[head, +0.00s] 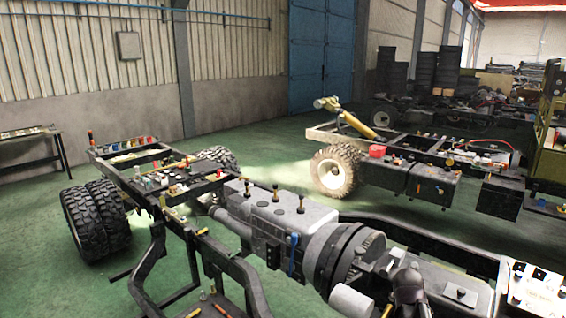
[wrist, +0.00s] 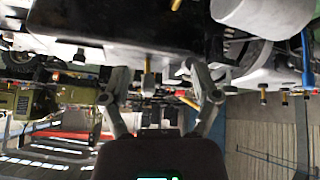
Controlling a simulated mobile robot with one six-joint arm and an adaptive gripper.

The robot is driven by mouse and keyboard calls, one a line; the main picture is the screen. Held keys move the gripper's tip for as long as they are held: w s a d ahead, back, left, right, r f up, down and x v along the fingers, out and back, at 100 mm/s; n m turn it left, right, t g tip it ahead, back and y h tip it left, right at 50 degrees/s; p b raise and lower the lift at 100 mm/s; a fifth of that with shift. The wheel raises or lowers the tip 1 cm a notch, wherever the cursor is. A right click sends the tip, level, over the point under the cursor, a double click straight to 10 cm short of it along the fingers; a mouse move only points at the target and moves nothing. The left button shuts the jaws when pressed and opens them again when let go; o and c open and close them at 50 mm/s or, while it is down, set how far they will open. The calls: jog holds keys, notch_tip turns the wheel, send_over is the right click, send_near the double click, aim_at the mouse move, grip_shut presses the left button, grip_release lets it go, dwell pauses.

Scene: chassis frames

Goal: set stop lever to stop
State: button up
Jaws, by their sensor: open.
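In the wrist view my gripper (wrist: 155,80) is open, its two grey fingers spread apart with nothing held. A brass-coloured pin (wrist: 148,76) shows between the fingertips; I cannot tell how far beyond them it is. No part is clearly marked as the stop lever. A blue upright lever or strap (head: 293,254) is on the side of the grey engine (head: 275,215) in the head view. A blue bar also shows at the right of the wrist view (wrist: 306,60), apart from the fingers. Any stop marking is too small to read.
A chassis frame (head: 160,285) carries the engine, with brass knobs (head: 300,203) on top. A second chassis with a wheel (head: 333,172) stands behind. Green floor (head: 270,170) is clear between them. A large dark panel (wrist: 120,25) lies close beyond the fingertips.

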jog(key=s+a+f+n+g+y+b, duration=0.1)
jog(key=s+a+f+n+g+b, duration=0.1)
jog(key=s+a+f, duration=0.3)
jog(key=s+a+f+n+g+y+b, duration=0.2)
jog(key=s+a, duration=0.4)
jog(key=a, duration=0.8)
notch_tip(320, 180, down, 3)
jog(key=shift+s+a+r+g+b, duration=0.15)
jog(key=shift+s+a+g+b, duration=0.15)
jog(key=shift+g+b, duration=0.6)
